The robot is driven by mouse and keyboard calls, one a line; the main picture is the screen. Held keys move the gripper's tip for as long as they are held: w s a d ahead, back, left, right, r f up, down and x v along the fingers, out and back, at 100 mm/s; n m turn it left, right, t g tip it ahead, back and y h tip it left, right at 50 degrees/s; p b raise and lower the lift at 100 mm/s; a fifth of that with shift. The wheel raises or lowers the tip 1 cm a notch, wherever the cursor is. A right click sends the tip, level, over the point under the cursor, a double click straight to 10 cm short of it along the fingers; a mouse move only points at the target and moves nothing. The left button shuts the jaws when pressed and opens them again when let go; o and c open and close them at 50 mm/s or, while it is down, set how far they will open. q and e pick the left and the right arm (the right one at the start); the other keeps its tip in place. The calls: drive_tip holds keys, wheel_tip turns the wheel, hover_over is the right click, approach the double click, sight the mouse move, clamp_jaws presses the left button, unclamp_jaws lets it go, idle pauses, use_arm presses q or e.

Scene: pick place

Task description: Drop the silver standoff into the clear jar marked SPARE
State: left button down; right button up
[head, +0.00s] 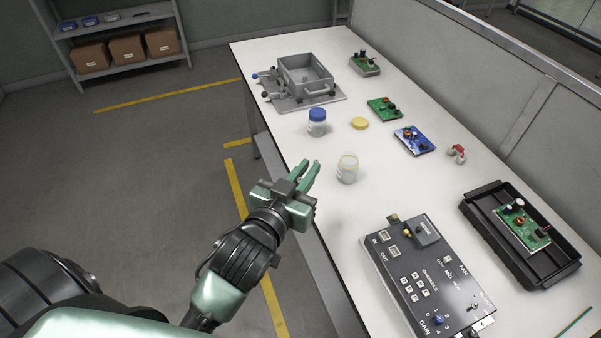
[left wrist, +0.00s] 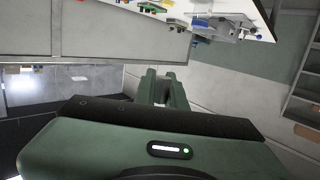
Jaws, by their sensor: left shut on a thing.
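My left gripper (head: 309,168) is over the table's left edge, just left of an open clear jar (head: 347,170). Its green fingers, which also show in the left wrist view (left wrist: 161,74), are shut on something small. That thing, which I take to be the silver standoff, cannot be made out between the fingers. The open jar stands upright with a pale label that I cannot read. A second clear jar (head: 317,128) with a blue lid stands behind it, its label also unreadable. My right gripper is not in view.
A yellow lid (head: 360,123) lies behind the open jar. A grey fixture box (head: 306,76) stands at the back. Circuit boards (head: 385,109) lie along the middle. A dark control box (head: 430,280) and a black tray (head: 557,279) are at the front right.

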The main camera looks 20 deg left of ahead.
use_arm(q)
drive_tip(key=w+d+f+m+h+b, duration=0.1)
drive_tip(key=w+d+f, duration=0.1)
drive_tip(key=w, duration=0.9)
drive_tip(key=w+d+f+m+h+b, duration=0.1)
drive_tip(key=w+d, duration=0.2)
drive_tip(key=w, duration=0.9)
wheel_tip(320, 180, down, 5)
drive_tip(key=b, duration=0.5)
drive_tip(key=shift+s+a+f, duration=0.1)
drive_tip(key=shift+s, duration=0.05)
drive_tip(key=shift+f, duration=0.15)
drive_tip(key=shift+f, duration=0.1)
drive_tip(key=shift+f, duration=0.35)
drive_tip(key=c, duration=1.4)
unclamp_jaws()
